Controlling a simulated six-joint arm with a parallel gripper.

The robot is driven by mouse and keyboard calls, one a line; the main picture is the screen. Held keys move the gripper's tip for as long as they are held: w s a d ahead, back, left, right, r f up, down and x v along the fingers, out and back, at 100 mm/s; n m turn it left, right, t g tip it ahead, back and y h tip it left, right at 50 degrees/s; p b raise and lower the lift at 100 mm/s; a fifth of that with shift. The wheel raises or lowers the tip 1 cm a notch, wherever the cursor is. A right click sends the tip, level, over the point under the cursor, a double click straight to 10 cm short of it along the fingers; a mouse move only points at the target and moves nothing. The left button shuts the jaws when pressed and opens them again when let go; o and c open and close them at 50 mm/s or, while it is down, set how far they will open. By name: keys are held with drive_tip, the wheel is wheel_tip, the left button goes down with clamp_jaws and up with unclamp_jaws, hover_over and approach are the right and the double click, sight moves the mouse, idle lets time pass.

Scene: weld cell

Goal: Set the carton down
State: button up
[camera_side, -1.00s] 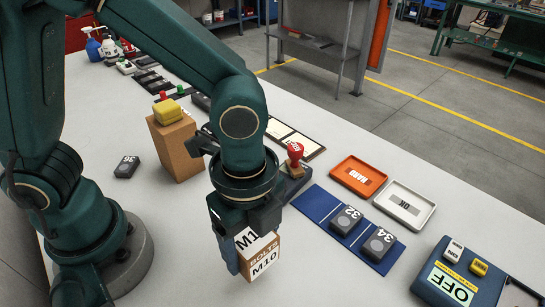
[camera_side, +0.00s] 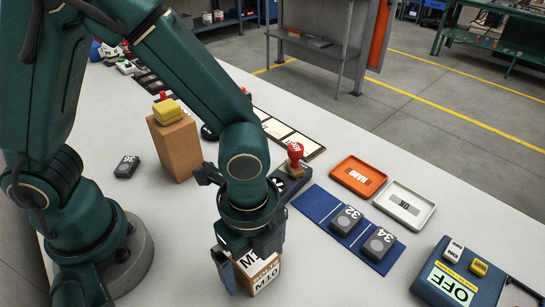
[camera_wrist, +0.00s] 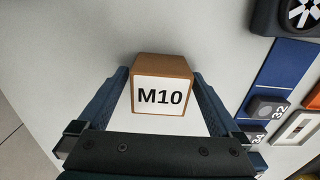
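The carton (camera_side: 263,274) is a small brown box with white labels; M10 shows on it, and BOLTS is partly readable. My gripper (camera_side: 248,268) points down with one finger on each side of the carton and appears shut on it. In the wrist view the carton (camera_wrist: 162,96) sits between the two fingertips, its M10 label facing the camera. The carton's base is low, at or very near the white table (camera_side: 335,275); I cannot tell whether it touches.
A blue mat (camera_side: 318,206) with dark blocks 32 and 34 lies to the right. A tall brown box (camera_side: 182,152) stands behind left. The table around the carton is clear.

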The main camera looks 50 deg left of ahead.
sight(254, 254)
wheel_tip(254, 254, up, 12)
drive_tip(key=shift+f, duration=0.2)
drive_tip(key=shift+r, duration=0.25)
drive_tip(key=a+r+n+t, duration=0.1)
drive_tip(key=a+n+t, duration=0.1)
drive_tip(key=a+n, duration=0.5)
drive_tip(key=s+a+r+n+t, duration=0.1)
drive_tip(key=a+n+t, duration=0.2)
drive_tip(key=a+n, duration=0.4)
drive_tip(key=shift+r+n+t, duration=0.3)
drive_tip(key=shift+r+n, duration=0.05)
drive_tip(key=shift+n, duration=1.65)
drive_tip(key=shift+s, duration=0.1)
